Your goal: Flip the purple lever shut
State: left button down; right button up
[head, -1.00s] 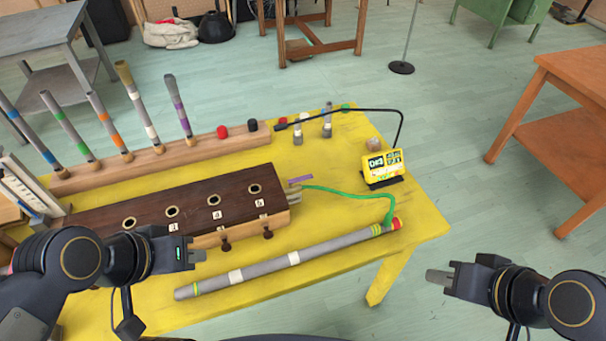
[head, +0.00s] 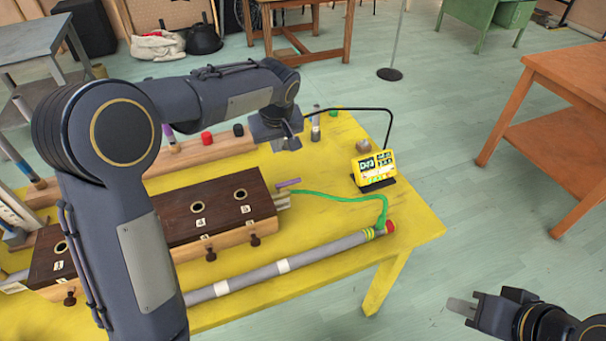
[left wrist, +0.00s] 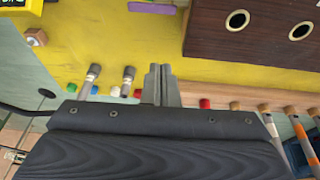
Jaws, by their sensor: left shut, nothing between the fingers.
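The purple lever (head: 288,183) is a thin flat bar at the right end of the dark wooden box (head: 210,200), near where the green hose (head: 340,193) joins. It also shows cut off at the top edge of the left wrist view (left wrist: 152,8). My left gripper (head: 288,144) is above the yellow table, behind the lever in the head view and apart from it. Its fingers (left wrist: 161,72) are together and empty. My right gripper (head: 462,306) is off the table's right side, far from the lever; its jaw opening cannot be made out.
A yellow sign-like device (head: 374,170) on a black base stands right of the lever, with a black bent arm (head: 388,125) above it. A long grey tube (head: 300,262) lies along the table's front. A wooden rail (head: 190,152) with upright tubes runs behind the box.

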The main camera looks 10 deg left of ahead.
pick_arm(q)
jog(key=shift+y, duration=0.3)
jog(key=w+d+f, duration=0.1)
jog(key=w+d, duration=0.1)
jog(key=w, duration=0.1)
jog(key=shift+d+f, duration=0.35)
jog(key=shift+f, duration=0.05)
notch_tip(320, 180, down, 10)
jog(key=p, duration=0.1)
jog(key=shift+s+d+r+p, duration=0.15)
jog(key=shift+s+r+p, duration=0.1)
jog(key=shift+s+p, duration=0.1)
